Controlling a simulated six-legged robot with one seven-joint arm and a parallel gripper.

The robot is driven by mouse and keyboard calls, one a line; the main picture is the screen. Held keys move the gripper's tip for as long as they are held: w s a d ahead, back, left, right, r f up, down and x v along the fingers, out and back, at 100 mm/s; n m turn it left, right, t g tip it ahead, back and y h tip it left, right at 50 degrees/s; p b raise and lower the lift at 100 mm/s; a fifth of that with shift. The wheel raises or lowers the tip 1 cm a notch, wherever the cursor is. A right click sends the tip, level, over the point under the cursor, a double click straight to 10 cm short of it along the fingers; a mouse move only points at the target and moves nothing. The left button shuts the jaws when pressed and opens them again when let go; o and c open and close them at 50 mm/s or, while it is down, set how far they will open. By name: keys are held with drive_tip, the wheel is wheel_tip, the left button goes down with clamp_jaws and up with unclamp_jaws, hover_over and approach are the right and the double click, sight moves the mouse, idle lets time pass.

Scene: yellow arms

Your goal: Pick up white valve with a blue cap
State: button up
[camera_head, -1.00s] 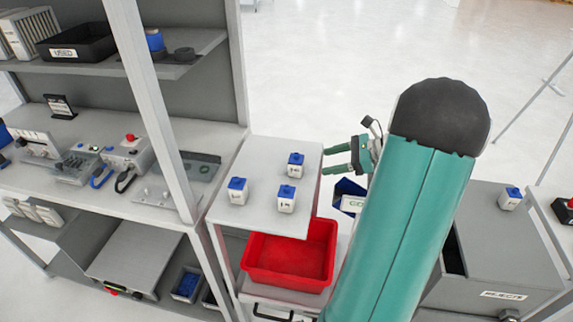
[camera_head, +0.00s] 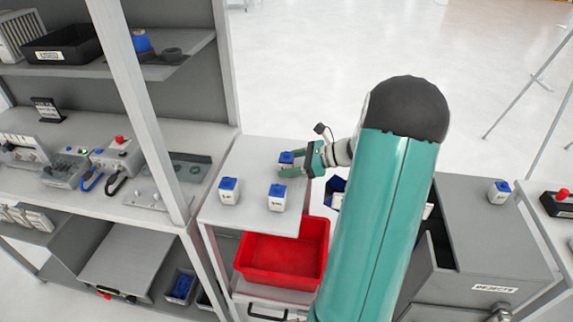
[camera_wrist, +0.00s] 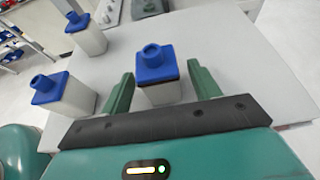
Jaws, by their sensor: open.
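Three white valves with blue caps stand upright on the grey shelf top. The far right valve (camera_head: 286,160) is partly hidden by my gripper (camera_head: 296,161). In the wrist view this valve (camera_wrist: 157,76) stands between the two green fingers of my gripper (camera_wrist: 158,85). The fingers are open, with a gap visible on either side of it. The second valve (camera_head: 277,198) stands nearer the front and the third valve (camera_head: 229,191) to the left. Both also show at the left of the wrist view, the second (camera_wrist: 64,93) and the third (camera_wrist: 86,34).
A red bin (camera_head: 282,255) sits below the shelf top (camera_head: 245,158). A post and shelving (camera_head: 140,110) stand at the left. Another blue-capped white valve (camera_head: 499,192) stands on the grey rejects box (camera_head: 480,235) at the right.

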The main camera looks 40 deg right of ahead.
sight(281, 165)
drive_tip(key=shift+x, duration=1.55)
drive_tip(key=c, duration=1.1)
drive_tip(key=shift+r, duration=0.1)
